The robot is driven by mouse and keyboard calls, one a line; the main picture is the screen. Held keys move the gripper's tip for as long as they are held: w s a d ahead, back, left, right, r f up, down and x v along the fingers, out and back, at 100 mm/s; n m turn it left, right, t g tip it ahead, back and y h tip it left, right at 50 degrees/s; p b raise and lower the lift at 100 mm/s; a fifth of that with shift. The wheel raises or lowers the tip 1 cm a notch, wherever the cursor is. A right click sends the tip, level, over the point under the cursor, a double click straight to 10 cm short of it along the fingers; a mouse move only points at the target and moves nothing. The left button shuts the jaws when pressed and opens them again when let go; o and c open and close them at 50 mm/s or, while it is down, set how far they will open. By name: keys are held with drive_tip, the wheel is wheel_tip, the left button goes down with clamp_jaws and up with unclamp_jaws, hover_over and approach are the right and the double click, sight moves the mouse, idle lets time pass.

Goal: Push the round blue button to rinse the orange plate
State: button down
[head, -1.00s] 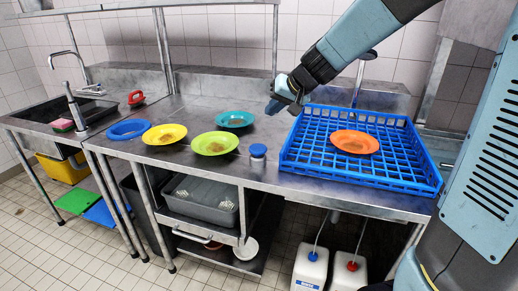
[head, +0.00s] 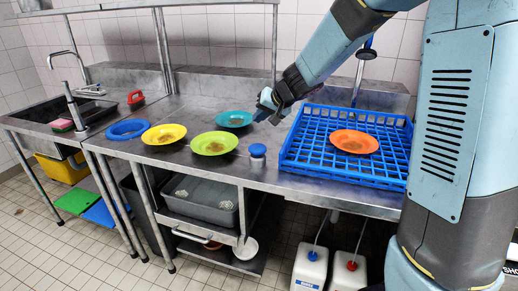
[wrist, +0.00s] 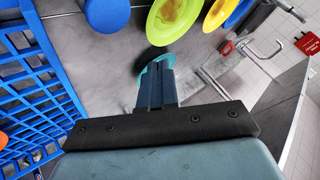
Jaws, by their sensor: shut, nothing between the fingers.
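The round blue button (head: 257,150) stands on the metal counter, left of the rack, and shows at the top of the wrist view (wrist: 107,14). The orange plate (head: 354,141) lies in the blue rack (head: 300,165) with a brown stain on it. My gripper (head: 265,104) is shut and empty. It is above the counter, behind the button and close to the teal plate (head: 234,119) in the head view. In the wrist view my shut fingers (wrist: 156,75) cover part of the teal plate.
A sink with a tap (head: 70,95) is at far left.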

sight(260, 148)
drive_tip(key=shift+f, duration=3.95)
drive_tip(key=shift+f, duration=0.35)
drive_tip(key=shift+f, duration=0.75)
drive_tip(key=shift+r, duration=1.2)
drive_tip(key=shift+r, duration=2.5)
